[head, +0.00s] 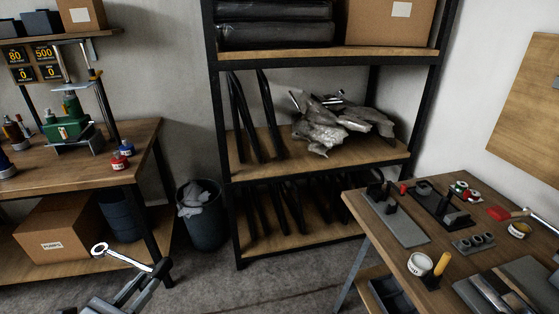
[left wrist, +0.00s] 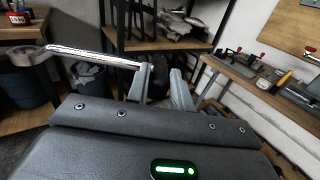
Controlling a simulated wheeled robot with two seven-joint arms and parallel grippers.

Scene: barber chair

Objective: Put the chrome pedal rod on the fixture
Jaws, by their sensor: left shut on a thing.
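The chrome pedal rod (head: 127,259) is in my left gripper (head: 160,269) at the lower left of the head view, above the floor. Its ring end points up and left. In the left wrist view the rod (left wrist: 95,56) runs left from the fingers (left wrist: 158,85), with a bend and a dull ring end at far left. The fingers close on its other end, which is partly hidden. On the right workbench (head: 385,264) stand a grey plate with black uprights (head: 402,228) and a black base with posts (head: 440,205); I cannot tell which is the fixture. My right gripper is not in view.
A black-framed shelf (head: 315,160) stands at the back. A waste bin (head: 201,230) is on the floor left of it. Another bench (head: 140,145) is at left. Red-handled tools, a white cup (head: 419,264) and small parts crowd the right bench. Floor between the benches is open.

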